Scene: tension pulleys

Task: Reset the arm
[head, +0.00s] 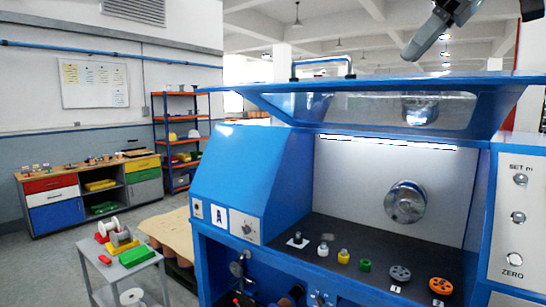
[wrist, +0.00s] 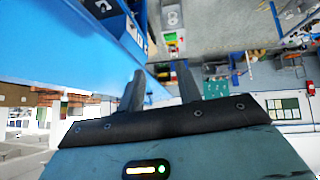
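My gripper shows in the wrist view (wrist: 162,82) with its two dark fingers apart and nothing held between them. In the head view, part of my dark gripper (head: 428,36) shows at the top right, raised above the blue machine (head: 255,165); the rest is cut off by the frame edge. Inside the machine, a round metal disc (head: 405,202) is on the back panel. On its dark floor are a grey pulley (head: 400,273), an orange pulley (head: 440,286), a green part (head: 365,265), a yellow-based part (head: 343,257) and small metal parts (head: 298,240).
The machine's clear-windowed blue hood (head: 370,107) is raised below my gripper. A control panel (head: 518,215) stands at the right. A small cart (head: 128,268) with red, green and yellow items stands at the left. A workbench (head: 90,185) and shelf (head: 180,140) are farther back.

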